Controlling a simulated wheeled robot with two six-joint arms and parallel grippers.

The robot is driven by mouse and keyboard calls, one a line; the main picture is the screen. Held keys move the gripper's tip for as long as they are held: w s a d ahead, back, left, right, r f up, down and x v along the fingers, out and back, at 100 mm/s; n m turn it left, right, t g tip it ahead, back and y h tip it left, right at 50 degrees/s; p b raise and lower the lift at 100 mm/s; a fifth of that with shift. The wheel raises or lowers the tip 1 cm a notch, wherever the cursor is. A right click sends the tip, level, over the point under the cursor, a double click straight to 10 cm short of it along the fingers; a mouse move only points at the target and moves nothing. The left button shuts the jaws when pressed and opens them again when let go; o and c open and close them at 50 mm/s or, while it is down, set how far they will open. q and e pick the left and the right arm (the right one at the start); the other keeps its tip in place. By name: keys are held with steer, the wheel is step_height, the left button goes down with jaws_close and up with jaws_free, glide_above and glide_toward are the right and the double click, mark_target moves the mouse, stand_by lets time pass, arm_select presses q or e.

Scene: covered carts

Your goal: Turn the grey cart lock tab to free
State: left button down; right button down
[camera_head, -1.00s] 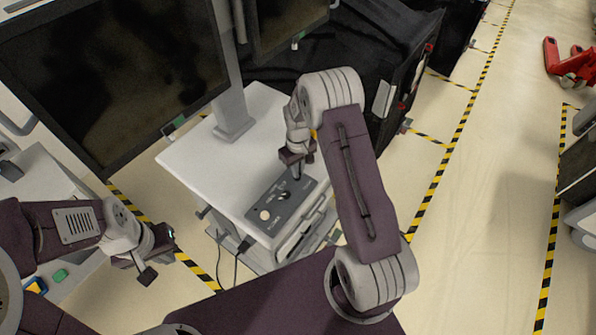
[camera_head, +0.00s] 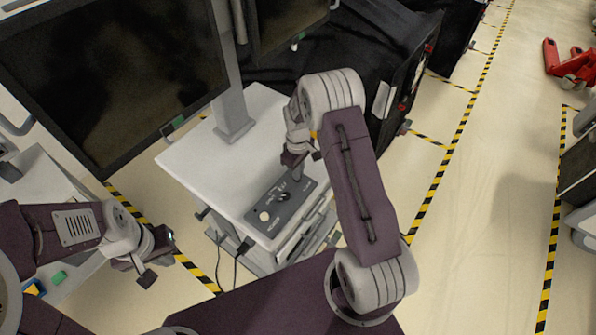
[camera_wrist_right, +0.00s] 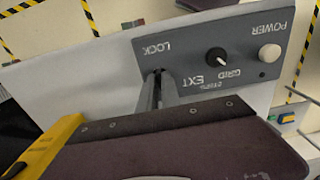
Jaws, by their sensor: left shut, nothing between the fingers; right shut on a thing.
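The grey control panel (camera_head: 295,212) lies on the white cart top; in the right wrist view the panel (camera_wrist_right: 190,42) is upside down with its LOCK, EXT, GRID and POWER labels. The grey lock tab (camera_wrist_right: 152,92) stands at the slot by LOCK, partly hidden by my gripper. My right gripper (camera_head: 297,170) is over the panel's far end, shut on the tab. The tab's exact angle is hard to tell. My left gripper (camera_head: 159,257) is shut and empty, left of the cart and away from the panel.
A black dial (camera_wrist_right: 215,57) and a pale round button (camera_wrist_right: 269,53) sit beside the lock slot. The white cart top (camera_head: 190,160) carries a monitor post (camera_head: 232,115) and a large dark screen (camera_head: 110,80). A black covered cart (camera_head: 365,60) stands behind.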

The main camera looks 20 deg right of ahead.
steer(key=shift+w+r, duration=0.1)
steer(key=shift+w, duration=0.1)
steer(key=c, duration=1.6)
jaws_free()
steer(key=shift+o, duration=0.2)
steer(key=shift+s, duration=0.1)
step_height(320, 180, up, 9)
steer(key=b, duration=0.2)
